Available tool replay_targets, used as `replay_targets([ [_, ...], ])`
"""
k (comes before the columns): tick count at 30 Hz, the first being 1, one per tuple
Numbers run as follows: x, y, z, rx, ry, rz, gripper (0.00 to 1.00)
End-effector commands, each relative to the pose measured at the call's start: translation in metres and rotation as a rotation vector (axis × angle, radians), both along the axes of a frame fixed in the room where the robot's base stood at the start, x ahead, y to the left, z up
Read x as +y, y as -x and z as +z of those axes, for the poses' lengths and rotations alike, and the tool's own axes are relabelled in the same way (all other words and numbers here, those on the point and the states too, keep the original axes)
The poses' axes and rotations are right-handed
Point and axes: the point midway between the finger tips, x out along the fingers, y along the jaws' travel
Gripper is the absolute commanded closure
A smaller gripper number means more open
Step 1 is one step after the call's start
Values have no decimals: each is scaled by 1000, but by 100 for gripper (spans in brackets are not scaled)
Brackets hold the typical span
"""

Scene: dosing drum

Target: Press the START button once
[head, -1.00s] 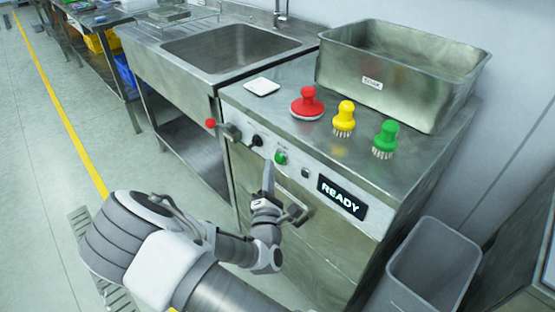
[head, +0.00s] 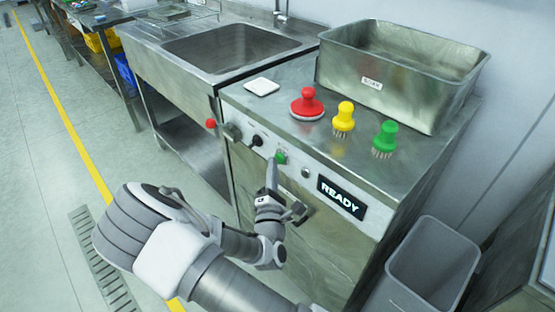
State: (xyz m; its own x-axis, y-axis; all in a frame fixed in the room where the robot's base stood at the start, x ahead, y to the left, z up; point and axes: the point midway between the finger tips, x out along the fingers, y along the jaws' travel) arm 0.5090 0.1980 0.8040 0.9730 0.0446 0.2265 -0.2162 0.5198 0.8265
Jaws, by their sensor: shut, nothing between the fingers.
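The green button (head: 281,157) is on the machine's front panel, between a black knob (head: 256,140) and the display (head: 341,195), which reads READY. It seems to be the START button, but its small lettering is too small to read. My gripper (head: 272,161) is shut and empty, its fingers pointing up along the panel. The fingertips are just left of the green button and overlap its edge in the picture. I cannot tell whether they touch it.
A red-tipped lever (head: 211,124) sticks out at the panel's left, and a handle (head: 297,211) is below the button. Red (head: 308,104), yellow (head: 344,117) and green (head: 385,138) brushes and a metal bin (head: 400,75) stand on top. A grey bin (head: 432,265) stands right.

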Motion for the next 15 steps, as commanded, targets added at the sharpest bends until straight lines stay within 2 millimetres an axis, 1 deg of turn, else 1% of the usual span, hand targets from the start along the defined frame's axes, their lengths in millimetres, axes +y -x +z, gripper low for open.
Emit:
replay_targets([
  [15,-4,-5,0,-1,0,-2,100],
])
